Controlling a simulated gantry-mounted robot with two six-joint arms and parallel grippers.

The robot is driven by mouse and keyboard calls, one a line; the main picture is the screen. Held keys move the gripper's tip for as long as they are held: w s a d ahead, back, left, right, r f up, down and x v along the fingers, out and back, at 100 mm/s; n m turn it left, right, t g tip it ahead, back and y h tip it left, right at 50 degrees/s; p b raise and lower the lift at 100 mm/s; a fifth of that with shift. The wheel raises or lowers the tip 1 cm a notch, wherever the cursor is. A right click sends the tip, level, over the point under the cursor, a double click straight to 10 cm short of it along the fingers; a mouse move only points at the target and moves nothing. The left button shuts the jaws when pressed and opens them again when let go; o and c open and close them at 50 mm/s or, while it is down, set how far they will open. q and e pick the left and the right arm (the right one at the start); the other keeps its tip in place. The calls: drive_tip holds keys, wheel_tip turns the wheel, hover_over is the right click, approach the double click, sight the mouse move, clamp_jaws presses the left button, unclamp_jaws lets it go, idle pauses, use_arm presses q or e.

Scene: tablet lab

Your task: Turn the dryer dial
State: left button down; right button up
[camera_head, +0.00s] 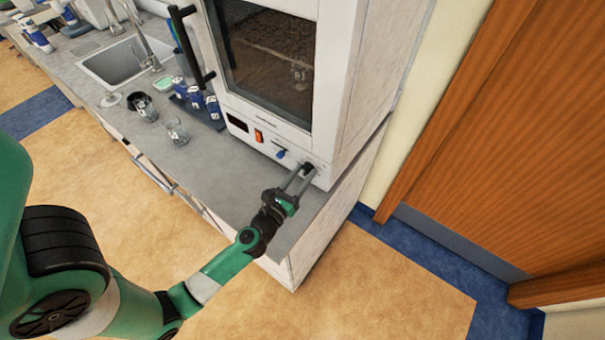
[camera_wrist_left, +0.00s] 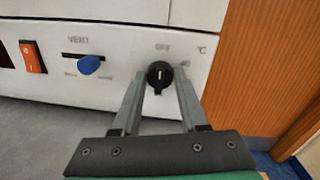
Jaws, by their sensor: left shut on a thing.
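The white dryer (camera_head: 338,90) stands on the grey counter, its dark window facing me. Its black dial (camera_wrist_left: 160,75) is at the right end of the lower panel, with a light mark on its face. My left gripper (camera_head: 303,169) reaches the panel from the front, and in the left wrist view its two fingers (camera_wrist_left: 160,82) stand on either side of the dial, closed on it. My right gripper is not in view.
A blue vent slider (camera_wrist_left: 89,64) and a red switch (camera_wrist_left: 33,57) sit left of the dial. Glass beakers (camera_head: 177,132) and blue-white boxes (camera_head: 213,108) stand on the counter (camera_head: 205,172). A wooden door (camera_head: 530,130) is at right.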

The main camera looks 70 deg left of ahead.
use_arm(q)
drive_tip(key=shift+m, duration=0.3)
drive_tip(key=m, duration=0.5)
drive_tip(key=shift+m, duration=0.4)
drive_tip(key=m+t, duration=0.1)
drive_tip(key=m, duration=0.5)
drive_tip(key=shift+f+m, duration=0.15)
drive_tip(key=shift+m, duration=0.15)
drive_tip(key=m+b, duration=0.1)
drive_tip(key=m, duration=0.4)
drive_tip(key=shift+f+m+h, duration=0.1)
drive_tip(key=shift+m+h, duration=0.2)
drive_tip(key=shift+m, duration=0.1)
drive_tip(key=m, duration=0.3)
drive_tip(key=m+b, duration=0.1)
drive_tip(key=m, duration=0.2)
drive_tip(key=shift+t+h, duration=0.3)
drive_tip(key=shift+c, duration=2.2)
unclamp_jaws()
